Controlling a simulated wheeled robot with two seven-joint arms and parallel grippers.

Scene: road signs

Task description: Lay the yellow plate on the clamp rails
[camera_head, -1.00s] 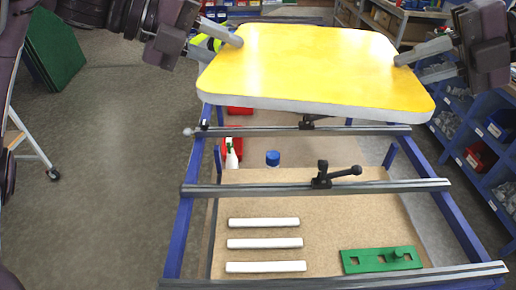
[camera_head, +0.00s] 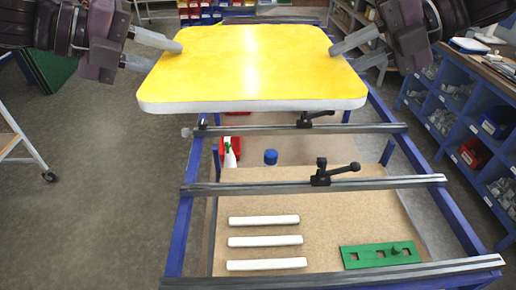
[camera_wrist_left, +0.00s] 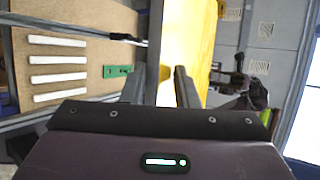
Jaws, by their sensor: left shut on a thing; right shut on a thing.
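The yellow plate (camera_head: 250,68), a rounded rectangle with a pale edge, is held above the far part of the frame in the head view. My left gripper (camera_head: 172,46) is shut on its left edge, and my right gripper (camera_head: 342,48) is shut on its right edge. In the left wrist view the plate (camera_wrist_left: 188,45) stands between the fingers of the left gripper (camera_wrist_left: 160,85). The clamp rails are grey bars across a blue frame: a near rail (camera_head: 340,275), a middle rail (camera_head: 250,188) and a far rail (camera_head: 260,130). The plate hides what lies behind it.
Black clamps sit on the middle rail (camera_head: 322,173) and far rail (camera_head: 304,119). A spray bottle (camera_head: 230,155) and blue-capped item (camera_head: 270,157) stand lower down. Blue shelving (camera_head: 470,130) is at right.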

